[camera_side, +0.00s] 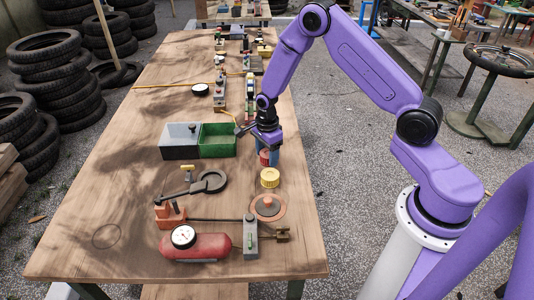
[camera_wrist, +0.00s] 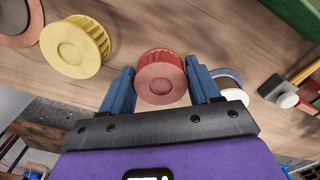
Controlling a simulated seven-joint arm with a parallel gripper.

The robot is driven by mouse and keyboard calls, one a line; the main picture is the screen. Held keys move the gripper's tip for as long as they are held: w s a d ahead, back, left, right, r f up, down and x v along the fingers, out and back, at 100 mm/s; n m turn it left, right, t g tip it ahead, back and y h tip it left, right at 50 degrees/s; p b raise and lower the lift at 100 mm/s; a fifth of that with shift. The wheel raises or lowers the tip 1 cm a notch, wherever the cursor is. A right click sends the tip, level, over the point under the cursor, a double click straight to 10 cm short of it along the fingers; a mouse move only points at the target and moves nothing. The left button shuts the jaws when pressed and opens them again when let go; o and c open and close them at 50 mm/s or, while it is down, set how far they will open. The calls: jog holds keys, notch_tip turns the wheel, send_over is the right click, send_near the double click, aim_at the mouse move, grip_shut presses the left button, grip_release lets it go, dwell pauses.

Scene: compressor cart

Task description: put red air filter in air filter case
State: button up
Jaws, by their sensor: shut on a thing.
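The red air filter (camera_side: 265,158) is a short ribbed red cylinder. In the wrist view the filter (camera_wrist: 160,77) sits between the two blue fingers of my gripper (camera_wrist: 160,68), its round face toward the camera. My gripper (camera_side: 266,148) is shut on it, low over the table just right of the green box. I cannot tell whether the filter touches the table. A flat round orange-brown piece (camera_side: 268,208) with a raised centre lies nearer the front; it may be the air filter case, but I cannot tell. Its edge shows in the wrist view (camera_wrist: 12,22).
A yellow filter (camera_side: 270,177) stands between the red filter and the round piece. A grey and green box (camera_side: 219,146) is left of my gripper. A red tank with a gauge (camera_side: 200,246) lies at the front. The table's left side is clear.

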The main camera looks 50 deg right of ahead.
aim_at(267, 154)
jog(key=shift+f, duration=0.15)
jog(key=o, duration=1)
jog(key=shift+o, duration=0.2)
notch_tip(267, 154, up, 17)
jog(key=shift+r, duration=0.2)
